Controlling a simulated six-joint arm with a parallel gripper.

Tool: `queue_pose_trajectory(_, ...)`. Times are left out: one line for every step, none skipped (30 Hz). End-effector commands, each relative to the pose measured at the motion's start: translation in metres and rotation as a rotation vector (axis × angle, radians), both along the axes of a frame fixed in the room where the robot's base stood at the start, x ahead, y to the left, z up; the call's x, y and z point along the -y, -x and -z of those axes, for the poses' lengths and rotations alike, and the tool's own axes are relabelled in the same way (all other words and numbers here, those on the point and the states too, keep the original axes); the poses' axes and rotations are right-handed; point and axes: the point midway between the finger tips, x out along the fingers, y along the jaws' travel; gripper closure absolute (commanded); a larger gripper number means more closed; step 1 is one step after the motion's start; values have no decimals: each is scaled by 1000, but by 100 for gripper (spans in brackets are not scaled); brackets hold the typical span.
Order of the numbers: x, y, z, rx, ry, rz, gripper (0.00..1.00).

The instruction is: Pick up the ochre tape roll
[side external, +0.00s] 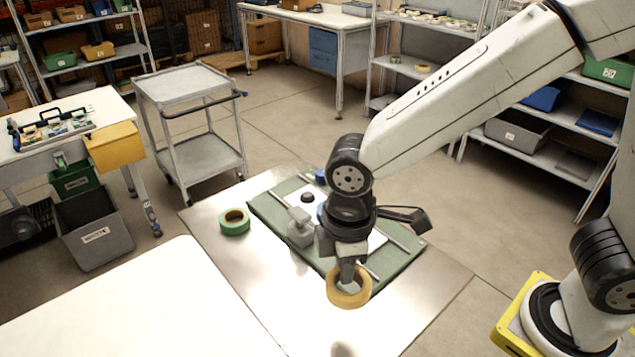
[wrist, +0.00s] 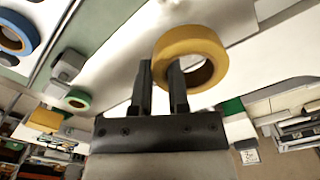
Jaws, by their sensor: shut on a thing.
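The ochre tape roll (side external: 348,302) hangs in my gripper (side external: 350,268) at the front of the work table in the side view. In the wrist view, the ochre roll (wrist: 193,40) has its near wall between the two dark fingers of my gripper (wrist: 161,70), with one finger overlapping the hole side and the other outside. My gripper is shut on it. A dark shadow below and apart from the roll suggests it is off the table. Part of its rim is hidden by the fingers.
A green tape roll (side external: 235,222) lies left on the metal table (side external: 205,222). A green board (side external: 405,252) with a grey block (side external: 300,228) and a dark knob (side external: 307,197) lies behind my gripper. A blue roll (wrist: 16,33) shows in the wrist view. The table's front is clear.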

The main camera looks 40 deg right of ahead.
Motion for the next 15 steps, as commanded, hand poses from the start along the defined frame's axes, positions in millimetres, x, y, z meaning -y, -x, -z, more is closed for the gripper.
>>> queue_pose_trajectory(3, 7, -4, 2, -1, -1, 100)
queue_pose_trajectory(5, 11, -6, 2, -1, -2, 100)
queue_pose_trajectory(7, 16, -8, 2, -1, -2, 100)
queue_pose_trajectory(9, 19, -10, 2, -1, -2, 100)
queue_pose_trajectory(11, 23, -12, 2, -1, -2, 100)
queue_pose_trajectory(13, 28, -14, 2, -2, -2, 100)
queue_pose_trajectory(15, 31, -15, 2, -2, -2, 100)
queue_pose_trajectory(16, 34, -17, 2, -2, -2, 100)
queue_pose_trajectory(18, 38, -19, 2, -2, -1, 100)
queue_pose_trajectory(20, 42, -21, 2, -1, -1, 100)
queue_pose_trajectory(21, 44, -22, 2, -1, -1, 100)
queue_pose_trajectory(23, 48, -24, 2, -1, 0, 100)
queue_pose_trajectory(24, 50, -25, 2, -1, -1, 100)
queue_pose_trajectory(26, 53, -26, 2, -2, -1, 100)
queue_pose_trajectory(27, 55, -27, 2, -1, -1, 100)
